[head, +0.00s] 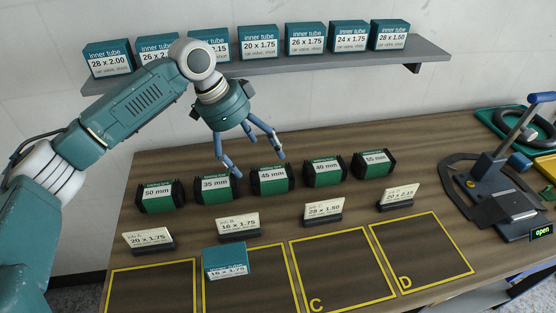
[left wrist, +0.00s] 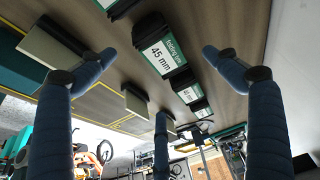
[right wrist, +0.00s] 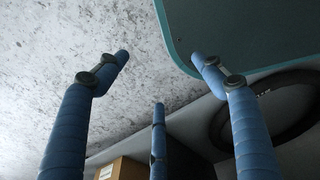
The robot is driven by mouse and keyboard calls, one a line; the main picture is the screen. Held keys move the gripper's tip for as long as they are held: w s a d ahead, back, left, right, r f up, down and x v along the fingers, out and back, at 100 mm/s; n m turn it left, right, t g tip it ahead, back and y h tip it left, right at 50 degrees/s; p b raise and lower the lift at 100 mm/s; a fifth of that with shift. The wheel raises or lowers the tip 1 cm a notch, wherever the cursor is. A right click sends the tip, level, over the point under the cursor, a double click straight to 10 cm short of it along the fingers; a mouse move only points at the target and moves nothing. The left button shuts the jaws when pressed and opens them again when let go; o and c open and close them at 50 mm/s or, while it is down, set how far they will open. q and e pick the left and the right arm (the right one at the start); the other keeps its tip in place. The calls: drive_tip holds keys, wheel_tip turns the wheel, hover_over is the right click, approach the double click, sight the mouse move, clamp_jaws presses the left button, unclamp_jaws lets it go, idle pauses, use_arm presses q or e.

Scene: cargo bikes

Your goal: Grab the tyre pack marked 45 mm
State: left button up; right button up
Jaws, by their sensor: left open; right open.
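The tyre pack marked 45 mm (head: 272,181) is a black pack with a green and white label, standing mid-row on the wooden table. It also shows in the left wrist view (left wrist: 165,57), between the fingertips in the picture. My left gripper (head: 258,164) is open and empty, just above and slightly left of this pack, fingers pointing down. I cannot tell whether a finger touches a pack. My right gripper (right wrist: 160,57) is open and empty over a speckled floor, outside the head view.
Packs marked 35 mm (head: 217,188) and 40 mm (head: 323,173) flank it closely; 50 mm (head: 160,197) and 55 mm (head: 373,164) stand at the row's ends. Job cards (head: 238,226) stand in front. An inner tube box (head: 225,262) sits in a yellow-outlined area. A shelf (head: 270,67) hangs behind.

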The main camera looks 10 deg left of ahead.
sight(272, 177)
use_arm(q)
drive_tip(key=shift+w+d+f, duration=0.1)
drive_tip(key=shift+w+f, duration=0.1)
drive_tip(key=shift+f, duration=0.05)
drive_tip(key=x, duration=0.4)
drive_tip(key=shift+s+d+p, duration=0.15)
drive_tip(key=shift+s+p, duration=0.2)
drive_tip(key=shift+p, duration=0.05)
drive_tip(key=shift+x, duration=0.75)
drive_tip(key=p+x, duration=0.1)
drive_tip(key=x, duration=0.2)
drive_tip(key=shift+d+f+p, duration=0.2)
drive_tip(key=shift+d+p, duration=0.05)
drive_tip(key=shift+p, duration=0.05)
drive_tip(key=shift+w+d+f, duration=0.1)
drive_tip(key=shift+w+f, duration=0.05)
drive_tip(key=shift+f, duration=0.3)
use_arm(e)
drive_tip(key=shift+s+r, duration=0.35)
drive_tip(key=shift+r, duration=0.3)
drive_tip(key=shift+s+r, duration=0.3)
drive_tip(key=shift+r, duration=0.3)
drive_tip(key=shift+s+r, duration=0.1)
drive_tip(key=shift+s, duration=0.05)
use_arm(q)
drive_tip(key=shift+f+p, duration=0.15)
drive_tip(key=shift+p, duration=0.15)
use_arm(e)
drive_tip(key=shift+r, duration=0.15)
